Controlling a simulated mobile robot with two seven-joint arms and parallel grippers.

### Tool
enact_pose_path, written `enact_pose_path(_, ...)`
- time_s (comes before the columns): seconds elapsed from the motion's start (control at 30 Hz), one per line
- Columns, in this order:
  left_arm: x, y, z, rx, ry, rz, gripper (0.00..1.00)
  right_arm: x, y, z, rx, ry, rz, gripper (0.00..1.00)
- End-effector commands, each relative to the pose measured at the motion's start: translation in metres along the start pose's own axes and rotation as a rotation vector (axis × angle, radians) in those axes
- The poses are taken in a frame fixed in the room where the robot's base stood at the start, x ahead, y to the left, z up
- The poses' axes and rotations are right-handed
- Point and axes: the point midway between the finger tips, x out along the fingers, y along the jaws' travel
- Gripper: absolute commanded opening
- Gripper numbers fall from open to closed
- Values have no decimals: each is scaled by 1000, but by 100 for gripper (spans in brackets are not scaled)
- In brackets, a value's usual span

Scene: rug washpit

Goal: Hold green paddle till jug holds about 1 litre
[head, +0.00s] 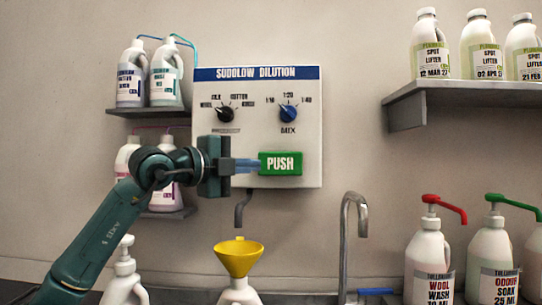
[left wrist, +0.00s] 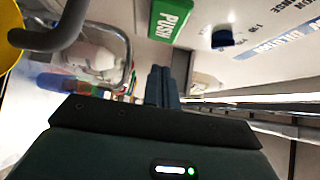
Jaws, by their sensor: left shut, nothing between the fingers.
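The green paddle (head: 281,163) marked PUSH is on the front of the white dilution unit (head: 300,120). It also shows in the left wrist view (left wrist: 170,18). My left gripper (head: 257,165) is shut and empty, its fingertips at the paddle's left edge in the head view. In the left wrist view the fingertips (left wrist: 160,70) show a gap to the paddle in the picture; I cannot tell contact. A white jug (head: 239,296) with a yellow funnel (head: 238,256) stands below the grey spout (head: 240,208). Only the jug's top shows; its level is hidden. My right gripper is not in view.
Two dials sit above the paddle, one black (head: 225,114) and one blue (head: 288,112). A curved tap (head: 345,225) stands right of the funnel. Pump bottles (head: 428,255) stand at the lower right. Shelves with bottles are on both sides.

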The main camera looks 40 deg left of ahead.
Motion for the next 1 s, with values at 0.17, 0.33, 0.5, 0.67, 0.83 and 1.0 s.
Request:
enact_pose_path(0.17, 35, -8, 0, -2, 2, 2, 0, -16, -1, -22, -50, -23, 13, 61)
enact_pose_path(0.33, 64, -7, 2, -4, 2, 1, 0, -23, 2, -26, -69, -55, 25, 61)
enact_pose_path(0.5, 80, -4, 20, -3, 0, 1, 0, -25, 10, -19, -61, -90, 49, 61)
enact_pose_path(0.67, 87, -2, 27, -1, 1, 0, 0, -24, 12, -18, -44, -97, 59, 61)
enact_pose_path(0.83, 88, 0, 28, 0, 0, 0, 0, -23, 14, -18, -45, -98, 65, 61)
enact_pose_path(1.0, 88, 0, 28, 0, 0, 0, 0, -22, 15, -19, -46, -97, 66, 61)
